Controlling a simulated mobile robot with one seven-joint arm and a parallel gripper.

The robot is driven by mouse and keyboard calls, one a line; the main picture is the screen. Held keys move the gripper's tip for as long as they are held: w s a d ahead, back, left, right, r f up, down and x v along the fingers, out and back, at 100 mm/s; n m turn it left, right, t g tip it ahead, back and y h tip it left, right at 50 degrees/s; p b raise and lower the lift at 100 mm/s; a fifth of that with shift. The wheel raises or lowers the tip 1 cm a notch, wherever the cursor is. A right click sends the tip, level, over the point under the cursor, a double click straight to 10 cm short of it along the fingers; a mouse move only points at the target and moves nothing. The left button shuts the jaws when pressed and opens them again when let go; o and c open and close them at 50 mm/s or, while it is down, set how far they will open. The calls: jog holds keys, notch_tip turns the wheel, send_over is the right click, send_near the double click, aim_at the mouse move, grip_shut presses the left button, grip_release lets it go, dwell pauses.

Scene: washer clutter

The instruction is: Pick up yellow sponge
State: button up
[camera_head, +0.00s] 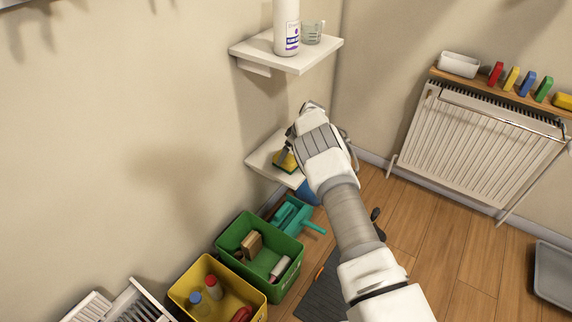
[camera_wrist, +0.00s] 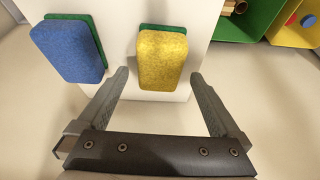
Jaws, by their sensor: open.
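The yellow sponge (camera_wrist: 162,60), with a green scouring side, sits on the lower white wall shelf. In the wrist view it lies between and ahead of the two fingers of my open gripper (camera_wrist: 160,92), with clear space on both sides. In the head view the sponge (camera_head: 287,162) shows beside my gripper (camera_head: 284,148), which partly hides it. I cannot tell from the head view whether the fingers touch it.
A blue sponge (camera_wrist: 68,50) with a green side is left of the yellow one. The upper shelf (camera_head: 290,60) holds a white bottle (camera_head: 286,28) and a glass cup (camera_head: 312,33). Green (camera_head: 250,268) and yellow (camera_head: 245,306) crates stand below. A radiator (camera_head: 470,135) is right.

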aim_at(287, 157)
jog(key=shift+b+x, duration=0.6)
jog(key=shift+x, duration=0.95)
jog(key=shift+f+b, duration=0.25)
jog(key=shift+b, duration=0.25)
jog(key=c, duration=1.3)
jog(key=shift+o, duration=0.2)
jog(key=shift+r+p, duration=0.25)
jog(key=shift+p, duration=0.1)
jog(key=shift+r+p, duration=0.15)
jog(key=shift+p, duration=0.15)
notch_tip(287, 157, up, 5)
jog(key=shift+d+f+p, duration=0.1)
jog(key=shift+p, duration=1)
jog(key=d+r+p, duration=0.3)
jog(key=d+r, duration=0.3)
jog(key=d, duration=0.5)
jog(key=shift+d, duration=0.25)
